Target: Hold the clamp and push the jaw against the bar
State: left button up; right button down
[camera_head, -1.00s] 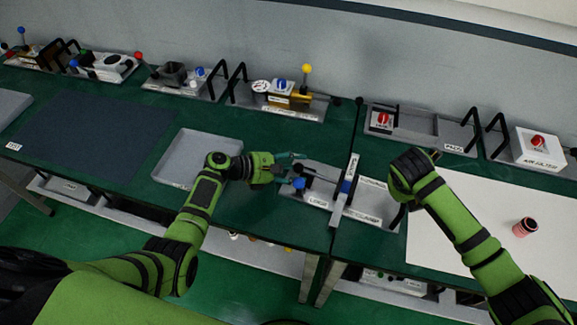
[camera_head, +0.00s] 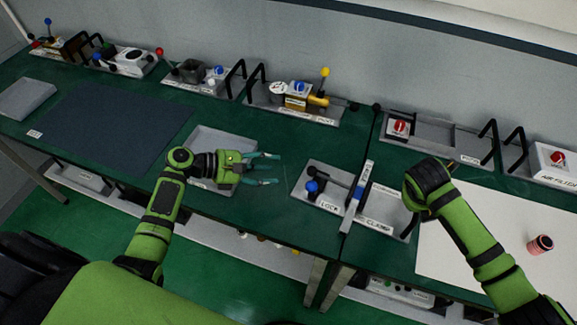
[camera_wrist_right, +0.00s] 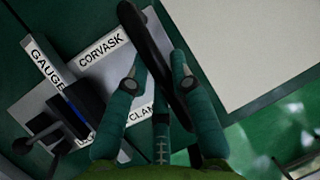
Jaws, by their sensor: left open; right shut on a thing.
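The clamp fixture (camera_head: 376,212) is a grey plate at the front of the green bench, labelled CLAMP and, in the right wrist view, CORVASK (camera_wrist_right: 101,48). A white strip labelled GAUGE (camera_wrist_right: 46,66) stands at its left, with a dark blue-sided block (camera_wrist_right: 74,108) beside it. A LOCK plate (camera_head: 329,205) with a blue-knobbed lever (camera_head: 311,187) lies left of the strip. My right gripper (camera_wrist_right: 160,70) is shut on a black handle (camera_wrist_right: 148,35) at the plate's right; my wrist hides this in the head view. My left gripper (camera_head: 278,169) is open and empty, left of the LOCK plate. I cannot tell jaw from bar.
A grey tray (camera_head: 205,140) lies behind and below my left gripper. A dark mat (camera_head: 115,135) lies farther left. Several fixtures with black handles line the wall. A white sheet (camera_head: 470,235) with a red-and-black cylinder (camera_head: 541,244) lies at the right.

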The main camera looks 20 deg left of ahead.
jog(key=c, duration=1)
grip_release()
jog(key=shift+s+f, duration=0.1)
jog(key=shift+f, duration=0.15)
jog(key=shift+w+d, duration=0.1)
jog(key=shift+w, duration=0.1)
jog(key=shift+s+r, duration=0.15)
jog(key=shift+r, duration=0.35)
jog(key=v, duration=1.1)
jog(key=shift+a+f, duration=0.1)
jog(key=shift+a, duration=0.15)
